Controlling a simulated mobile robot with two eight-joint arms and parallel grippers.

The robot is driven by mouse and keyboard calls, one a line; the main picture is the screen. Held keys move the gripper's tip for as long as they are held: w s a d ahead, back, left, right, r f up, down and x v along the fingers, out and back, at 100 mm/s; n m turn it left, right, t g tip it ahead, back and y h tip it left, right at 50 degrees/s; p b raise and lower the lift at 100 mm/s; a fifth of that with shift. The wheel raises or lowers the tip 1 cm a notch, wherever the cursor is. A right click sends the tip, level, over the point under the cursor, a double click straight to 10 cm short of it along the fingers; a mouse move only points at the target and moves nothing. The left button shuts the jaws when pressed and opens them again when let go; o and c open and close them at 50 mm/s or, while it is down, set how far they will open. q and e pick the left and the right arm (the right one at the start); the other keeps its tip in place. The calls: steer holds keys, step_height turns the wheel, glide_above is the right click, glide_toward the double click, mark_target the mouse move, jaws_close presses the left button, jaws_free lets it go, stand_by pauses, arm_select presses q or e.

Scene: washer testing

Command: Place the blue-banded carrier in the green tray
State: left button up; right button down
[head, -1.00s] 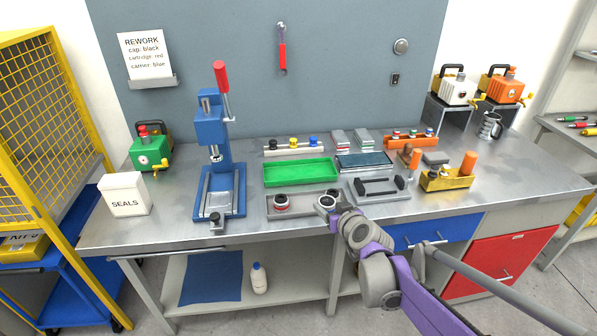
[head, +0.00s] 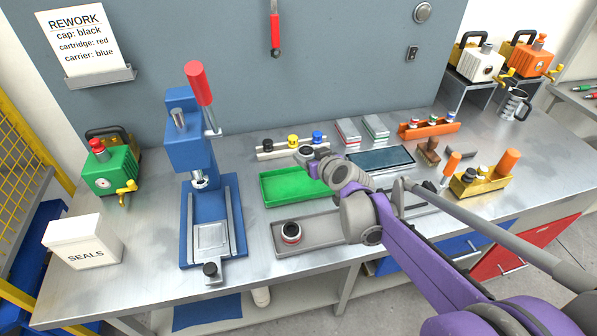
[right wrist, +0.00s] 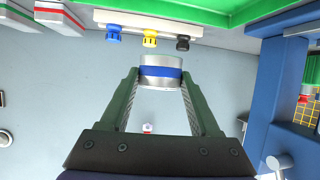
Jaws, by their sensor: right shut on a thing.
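The blue-banded carrier (right wrist: 161,72) is a silver cylinder with a blue band, held between the fingertips of my right gripper (right wrist: 161,85) in the right wrist view. In the head view my right gripper (head: 307,155) is over the back right part of the green tray (head: 277,201); its fingers and the carrier are not clear there. The green tray also shows along the top of the right wrist view (right wrist: 180,18). The visible part of its floor looks empty. The carrier appears held above the tray, apart from it. My left gripper is out of view.
A grey tray (head: 330,240) with a black-topped, red-banded part (head: 291,232) lies in front of the green tray. A blue press (head: 187,150) stands to the left. A rack (head: 280,153) with black, yellow and blue caps lies behind. A dark tray (head: 380,161) is to the right.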

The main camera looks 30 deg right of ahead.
steer(key=b, duration=0.1)
glide_above(309, 189)
step_height(309, 189, down, 6)
steer(key=shift+w+r, duration=0.1)
steer(key=shift+r, duration=0.15)
steer(key=shift+w+f+b, duration=0.1)
steer(key=shift+f+b, duration=0.3)
steer(key=shift+f, duration=1.7)
steer(key=shift+a, duration=0.1)
steer(key=shift+f, duration=0.2)
steer(key=shift+c, duration=0.6)
jaws_free()
steer(key=shift+r, duration=0.1)
steer(key=shift+r, duration=0.1)
steer(key=shift+s+r, duration=0.15)
steer(key=shift+s, duration=0.1)
steer(key=p+v, duration=0.1)
steer(key=v, duration=1)
steer(key=shift+s+r+p, duration=0.1)
steer(key=shift+s+p, duration=0.15)
steer(key=shift+p, duration=0.15)
